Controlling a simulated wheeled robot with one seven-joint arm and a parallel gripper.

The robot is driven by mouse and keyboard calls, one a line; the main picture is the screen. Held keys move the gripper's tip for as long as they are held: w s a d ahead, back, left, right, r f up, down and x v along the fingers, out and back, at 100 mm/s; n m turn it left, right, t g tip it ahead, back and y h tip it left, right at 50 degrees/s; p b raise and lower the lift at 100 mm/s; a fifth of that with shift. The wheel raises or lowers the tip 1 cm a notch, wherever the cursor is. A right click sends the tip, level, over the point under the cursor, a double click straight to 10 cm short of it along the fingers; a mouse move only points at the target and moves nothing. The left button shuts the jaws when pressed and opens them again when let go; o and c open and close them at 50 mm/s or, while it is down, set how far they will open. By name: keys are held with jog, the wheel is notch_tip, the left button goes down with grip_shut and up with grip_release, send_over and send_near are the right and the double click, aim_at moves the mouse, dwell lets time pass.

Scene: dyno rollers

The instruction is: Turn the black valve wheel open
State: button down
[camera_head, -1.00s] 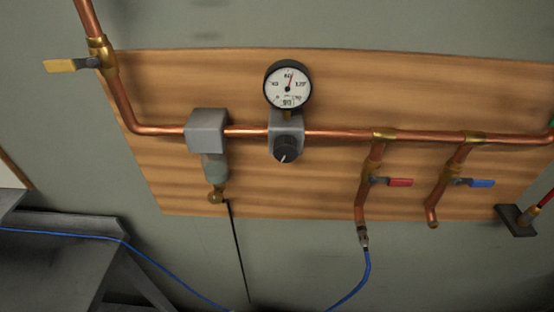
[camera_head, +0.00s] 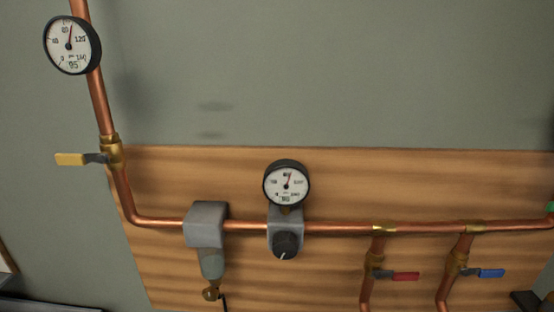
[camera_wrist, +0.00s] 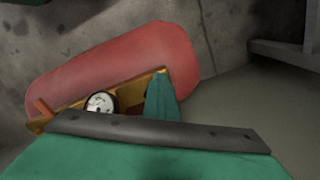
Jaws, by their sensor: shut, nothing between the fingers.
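A round black knob (camera_head: 287,245) with a light mark sits on a grey block on the copper pipe in the head view, below a dial gauge (camera_head: 287,184). It is the only black turning part I can make out, and I cannot tell whether it is the black valve wheel. No separate black wheel shows clearly in either view. My gripper cannot be made out in the head view or the wrist view, so its place relative to the knob is not shown.
The copper pipe (camera_head: 340,227) crosses a wooden board (camera_head: 220,170). Yellow (camera_head: 72,159), red (camera_head: 404,277) and blue (camera_head: 491,273) lever handles stick out. The wrist view shows a red rounded body (camera_wrist: 120,65), a small gauge (camera_wrist: 100,103) and a green surface (camera_wrist: 130,155) close by.

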jog(key=shift+s+d, duration=0.3)
jog(key=shift+d, duration=0.05)
jog(key=shift+s+d, duration=0.1)
jog(key=shift+d, duration=0.2)
jog(key=shift+d, duration=0.25)
jog(key=shift+s, duration=0.15)
jog(key=shift+s, duration=0.25)
notch_tip(320, 180, up, 6)
dwell(0.8)
jog(key=shift+s, duration=0.1)
